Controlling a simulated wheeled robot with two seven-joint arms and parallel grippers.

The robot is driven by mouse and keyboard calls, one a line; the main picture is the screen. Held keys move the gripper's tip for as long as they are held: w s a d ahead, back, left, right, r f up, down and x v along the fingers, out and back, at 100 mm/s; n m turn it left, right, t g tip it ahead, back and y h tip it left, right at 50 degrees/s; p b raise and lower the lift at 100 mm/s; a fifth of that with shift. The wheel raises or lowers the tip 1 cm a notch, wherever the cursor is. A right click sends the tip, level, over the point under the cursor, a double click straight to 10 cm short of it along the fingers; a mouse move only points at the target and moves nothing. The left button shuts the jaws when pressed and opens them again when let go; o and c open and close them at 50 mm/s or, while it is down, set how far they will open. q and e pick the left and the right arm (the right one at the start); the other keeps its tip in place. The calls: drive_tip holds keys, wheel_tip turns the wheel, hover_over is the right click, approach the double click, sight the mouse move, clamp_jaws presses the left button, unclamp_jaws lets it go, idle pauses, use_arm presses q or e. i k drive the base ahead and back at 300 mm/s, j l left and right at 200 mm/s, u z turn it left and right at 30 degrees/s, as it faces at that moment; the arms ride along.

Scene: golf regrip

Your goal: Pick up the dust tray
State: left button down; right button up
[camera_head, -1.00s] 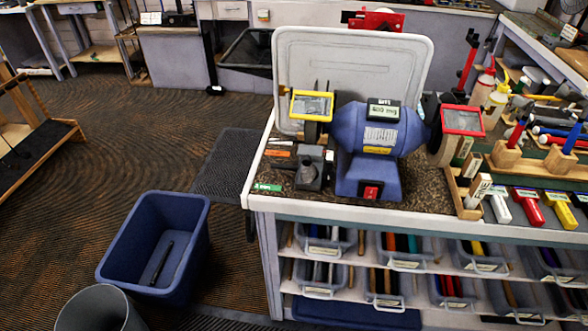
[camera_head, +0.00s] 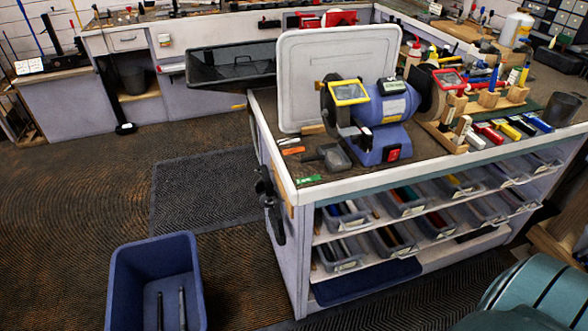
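I cannot tell for sure which item is the dust tray. A large pale grey tray (camera_head: 303,85) stands upright behind the blue bench grinder (camera_head: 388,112) on the workbench. A small dark grey item (camera_head: 335,157) lies in front of the grinder. A flat dark blue tray (camera_head: 367,281) lies at the bottom of the bench, under the shelves. A large black tray-like bin (camera_head: 232,68) is at the back left of the bench. Neither of my grippers is in view.
The workbench's white front edge (camera_head: 420,166) runs to the right above shelves of clear bins. A blue bin (camera_head: 155,262) stands on the floor at lower left. A dark mat (camera_head: 205,188) lies left of the bench. A teal rounded object (camera_head: 535,295) blocks the lower right corner.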

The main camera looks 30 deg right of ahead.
sight(336, 158)
drive_tip(key=i+j, duration=0.1)
drive_tip(key=j, duration=1.15)
